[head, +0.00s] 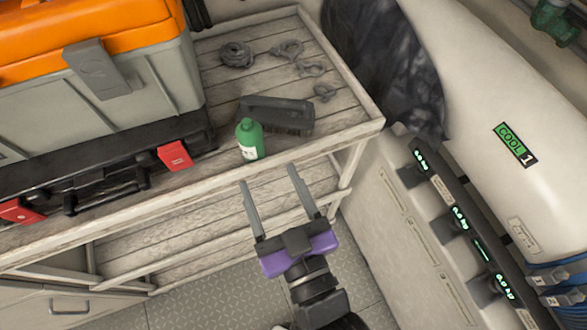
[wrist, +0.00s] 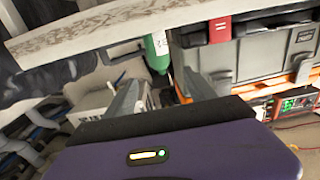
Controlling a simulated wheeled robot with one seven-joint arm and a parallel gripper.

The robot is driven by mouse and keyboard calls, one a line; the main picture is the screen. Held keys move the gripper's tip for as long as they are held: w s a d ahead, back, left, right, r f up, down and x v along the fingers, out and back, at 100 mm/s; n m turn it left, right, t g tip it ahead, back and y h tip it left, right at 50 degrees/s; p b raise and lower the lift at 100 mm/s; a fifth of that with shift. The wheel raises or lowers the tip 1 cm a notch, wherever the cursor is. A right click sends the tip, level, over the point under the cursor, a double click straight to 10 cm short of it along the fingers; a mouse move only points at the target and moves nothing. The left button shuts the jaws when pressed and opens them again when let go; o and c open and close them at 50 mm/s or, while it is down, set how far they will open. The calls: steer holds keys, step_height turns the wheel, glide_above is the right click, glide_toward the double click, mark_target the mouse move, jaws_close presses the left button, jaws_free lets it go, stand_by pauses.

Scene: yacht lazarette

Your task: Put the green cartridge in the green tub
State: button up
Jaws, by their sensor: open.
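A green bottle-like container (head: 249,140) with a white label stands upright near the front edge of the slatted shelf; it is the only thing I see that could be the green cartridge. It also shows in the wrist view (wrist: 157,46), beyond the fingers. My gripper (head: 268,176) is open and empty, in front of the shelf edge, with its fingers pointing toward the container but apart from it. In the wrist view my gripper (wrist: 162,90) has its two fingers spread. I cannot make out a green tub in either view.
A dark brush (head: 278,114) lies right behind the container. Grey rope coils (head: 237,54) lie farther back. A black case with red latches (head: 175,156) and an orange-lidded grey box (head: 110,85) fill the shelf's left. The shelf's raised front rail (head: 330,143) lies near my gripper.

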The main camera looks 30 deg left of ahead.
steer(key=s+d+f+m+t+h, duration=0.1)
steer(key=s+d+f+m+h, duration=0.15)
steer(key=d, duration=0.65)
steer(key=s+d+f+m+t+h, duration=0.15)
steer(key=d+h, duration=0.25)
steer(key=d, duration=0.5)
steer(key=s+d+f+m+t+h, duration=0.1)
steer(key=s+d+f+m+h, duration=0.15)
steer(key=d, duration=0.65)
steer(key=s+d+r+m+h, duration=0.2)
steer(key=s+d+m+h, duration=0.1)
steer(key=s+d, duration=0.3)
steer(key=shift+s+h, duration=0.8)
steer(key=shift+s, duration=0.05)
steer(key=shift+s+d+r+m, duration=0.2)
steer(key=shift+s+d+m, duration=0.05)
steer(key=shift+s, duration=0.15)
steer(key=c, duration=0.5)
steer(key=shift+c, duration=0.4)
steer(key=shift+a, duration=0.1)
